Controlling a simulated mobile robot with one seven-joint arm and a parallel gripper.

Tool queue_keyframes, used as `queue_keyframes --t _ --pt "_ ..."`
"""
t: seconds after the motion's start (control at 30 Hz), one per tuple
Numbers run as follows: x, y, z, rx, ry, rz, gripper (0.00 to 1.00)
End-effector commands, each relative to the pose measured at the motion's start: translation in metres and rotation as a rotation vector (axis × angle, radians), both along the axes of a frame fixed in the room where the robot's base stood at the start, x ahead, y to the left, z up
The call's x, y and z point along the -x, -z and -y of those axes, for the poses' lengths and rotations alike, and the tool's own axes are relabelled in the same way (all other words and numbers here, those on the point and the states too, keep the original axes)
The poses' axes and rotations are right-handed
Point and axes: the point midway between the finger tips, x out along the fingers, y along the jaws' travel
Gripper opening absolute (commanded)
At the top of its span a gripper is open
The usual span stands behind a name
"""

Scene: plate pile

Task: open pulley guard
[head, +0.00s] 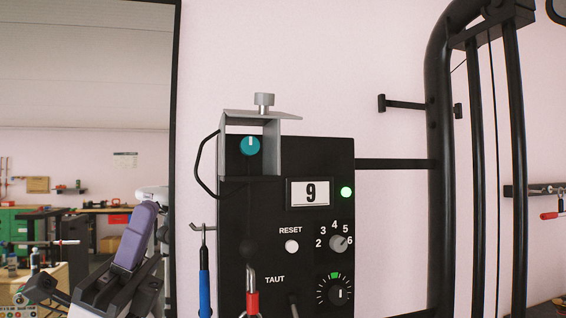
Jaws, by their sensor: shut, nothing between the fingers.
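The pulley guard (272,150) appears to be the grey metal bracket at the top of a black control box (320,240) in the head view. Its flat top plate sticks out over the box's upper left, and a side plate runs down the front. A silver knurled knob (264,100) stands upright on the top plate. A teal round part with a white mark (250,146) shows beneath the plate, beside the side plate. A dark cord seems to hang below it to a black ball (248,250). I cannot make out my gripper in this view.
A thin black loop handle (202,165) juts from the box's left side. Blue-handled (204,290) and red-handled (252,302) pieces hang low in front. A black upright frame (440,200) stands right. A purple and grey jointed thing (135,238) is lower left. The wall above is clear.

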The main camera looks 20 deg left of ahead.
Motion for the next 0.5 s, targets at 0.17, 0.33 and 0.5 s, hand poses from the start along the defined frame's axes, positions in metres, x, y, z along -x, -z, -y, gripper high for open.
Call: queue_keyframes --t 0.17,0.33,0.5 --pt "-0.067 0.003 0.012 -0.252 -0.257 -0.054 0.00" --pt "-0.092 0.006 0.017 -0.350 -0.336 -0.078 0.00" --pt "-0.097 -0.008 0.030 -0.355 -0.339 -0.077 0.00"
